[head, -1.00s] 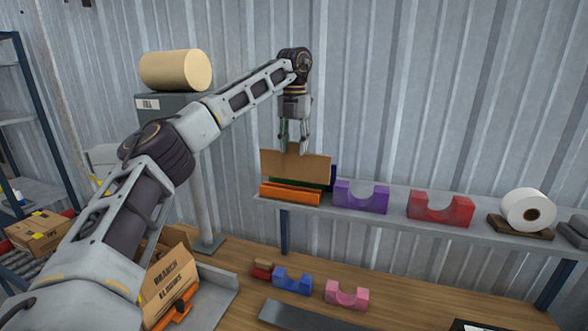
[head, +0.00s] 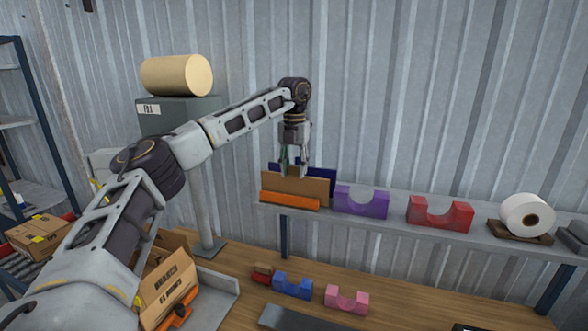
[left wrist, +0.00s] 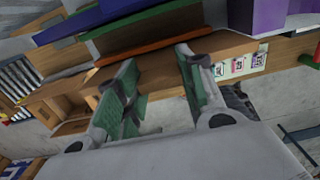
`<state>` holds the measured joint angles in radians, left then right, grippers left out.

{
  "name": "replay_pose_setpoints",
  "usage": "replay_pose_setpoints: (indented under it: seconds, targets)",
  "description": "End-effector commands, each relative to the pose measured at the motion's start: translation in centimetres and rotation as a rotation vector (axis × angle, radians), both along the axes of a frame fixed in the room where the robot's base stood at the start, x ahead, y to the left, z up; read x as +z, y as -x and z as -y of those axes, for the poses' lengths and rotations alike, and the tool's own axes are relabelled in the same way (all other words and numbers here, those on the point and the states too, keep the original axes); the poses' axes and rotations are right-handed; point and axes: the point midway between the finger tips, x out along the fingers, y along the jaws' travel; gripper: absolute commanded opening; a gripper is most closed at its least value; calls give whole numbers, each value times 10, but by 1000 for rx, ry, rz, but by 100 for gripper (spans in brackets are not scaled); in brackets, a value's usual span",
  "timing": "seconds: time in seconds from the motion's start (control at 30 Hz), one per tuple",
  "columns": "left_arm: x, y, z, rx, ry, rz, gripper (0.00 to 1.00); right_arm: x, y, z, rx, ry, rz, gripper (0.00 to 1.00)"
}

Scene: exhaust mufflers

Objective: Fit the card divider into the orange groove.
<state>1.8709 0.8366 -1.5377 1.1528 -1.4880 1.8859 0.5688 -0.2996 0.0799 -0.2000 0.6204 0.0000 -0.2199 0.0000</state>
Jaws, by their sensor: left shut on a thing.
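The brown card divider (head: 308,188) is upright at the left end of the shelf, its lower edge just behind the orange groove piece (head: 290,201). I cannot tell whether that edge sits inside the groove. My left gripper (head: 293,172) is shut on the card's top edge from above. In the left wrist view the gripper (left wrist: 160,88) has the brown card (left wrist: 165,68) between its fingers. An orange strip (left wrist: 170,43) and a green strip (left wrist: 145,27) run alongside the card. My right gripper is not in view.
A dark blue panel (head: 327,174) stands behind the card. A purple cradle (head: 360,202), a red cradle (head: 440,213) and a white roll (head: 525,212) stand along the shelf to the right. The corrugated wall is close behind.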

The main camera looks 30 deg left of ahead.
Motion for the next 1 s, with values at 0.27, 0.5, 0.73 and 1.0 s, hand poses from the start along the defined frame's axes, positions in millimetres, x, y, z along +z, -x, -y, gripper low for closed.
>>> replay_pose_setpoints:
  seconds: [0.27,0.5,0.73,1.0]
  targets:
    - [-7,0,0,1,1,1,22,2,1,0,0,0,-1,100]
    - [-10,0,0,0,1,0,22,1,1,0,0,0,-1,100]
    - [-10,0,0,0,0,1,60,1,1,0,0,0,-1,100]
    - [-9,0,0,0,0,1,60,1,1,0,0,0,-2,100]
